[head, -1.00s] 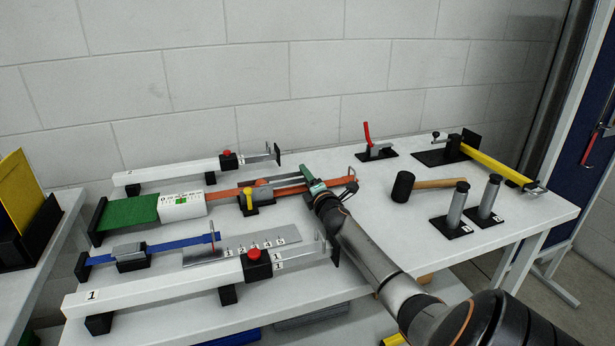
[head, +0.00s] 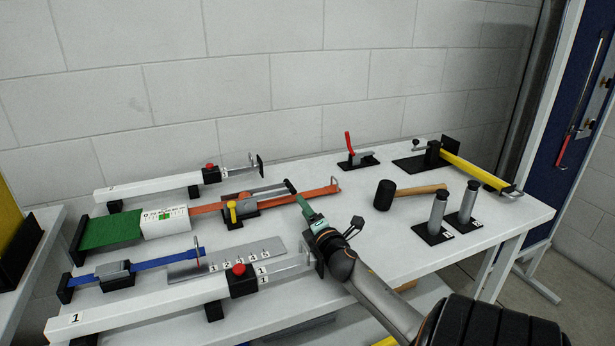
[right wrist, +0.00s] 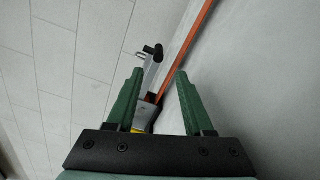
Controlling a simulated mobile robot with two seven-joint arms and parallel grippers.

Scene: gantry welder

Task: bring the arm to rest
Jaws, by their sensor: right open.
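My right arm comes in from the lower right in the head view. Its gripper (head: 304,204), with green fingers, is over the white table (head: 350,228), in front of the orange strap (head: 295,197), and looks apart from it. In the right wrist view the two green fingers (right wrist: 158,80) are spread with nothing held between them. Beyond them the orange strap (right wrist: 186,55) and a grey lever with a black handle (right wrist: 150,62) show. My left gripper is in neither view.
A white beam with a red button (head: 238,269) lies left of the arm. A red-handled clamp (head: 350,150) and a yellow bar (head: 472,172) are at the back.

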